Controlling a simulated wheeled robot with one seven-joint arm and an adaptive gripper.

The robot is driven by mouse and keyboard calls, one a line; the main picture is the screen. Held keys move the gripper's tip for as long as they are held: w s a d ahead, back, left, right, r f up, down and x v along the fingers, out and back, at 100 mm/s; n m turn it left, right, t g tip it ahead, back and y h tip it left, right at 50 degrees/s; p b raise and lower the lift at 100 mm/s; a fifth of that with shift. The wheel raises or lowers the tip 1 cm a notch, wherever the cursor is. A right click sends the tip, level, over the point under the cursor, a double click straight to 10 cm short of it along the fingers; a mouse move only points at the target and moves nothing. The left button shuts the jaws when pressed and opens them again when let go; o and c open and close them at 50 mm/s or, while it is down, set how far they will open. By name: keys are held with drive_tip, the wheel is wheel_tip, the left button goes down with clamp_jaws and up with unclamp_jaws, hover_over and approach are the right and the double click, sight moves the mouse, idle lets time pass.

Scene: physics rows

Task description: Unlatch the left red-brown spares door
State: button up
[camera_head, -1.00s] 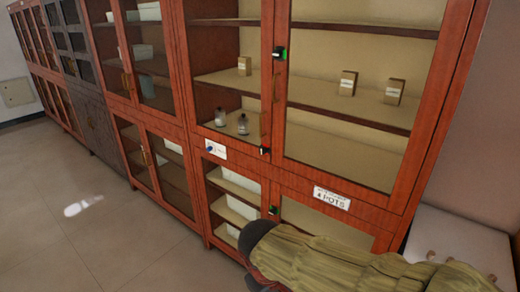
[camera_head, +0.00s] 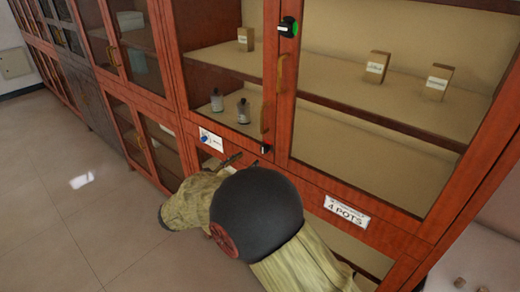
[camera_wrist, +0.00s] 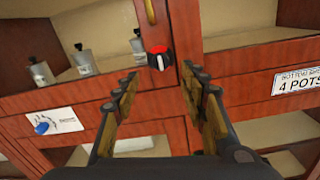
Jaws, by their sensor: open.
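The left red-brown door (camera_head: 226,137) is glazed and looks closed, with a brass handle (camera_head: 265,120) on its right edge. A small latch with a red top (camera_head: 266,149) sits at its lower right corner. In the wrist view the latch (camera_wrist: 159,58) shows a red cap and a black-and-white lever. My gripper (camera_wrist: 160,77) is open, its fingers either side of the latch in the picture, pointing at it; I see no contact. In the head view my arm hides most of the gripper.
A green-lit latch (camera_head: 288,27) sits on the right door's upper left edge. A label with a blue knob (camera_head: 210,139) is on the rail below the left door. A "4 POTS" sign (camera_head: 346,211) is at right. Bottles (camera_head: 243,111) stand behind the left glass. Floor (camera_head: 80,220) is clear at left.

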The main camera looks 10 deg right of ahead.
sight(263, 150)
drive_tip(key=b+x, duration=0.2)
drive_tip(key=x, duration=0.6)
drive_tip(key=shift+f, duration=0.1)
drive_tip(key=shift+a, duration=0.1)
clamp_jaws()
idle(0.4)
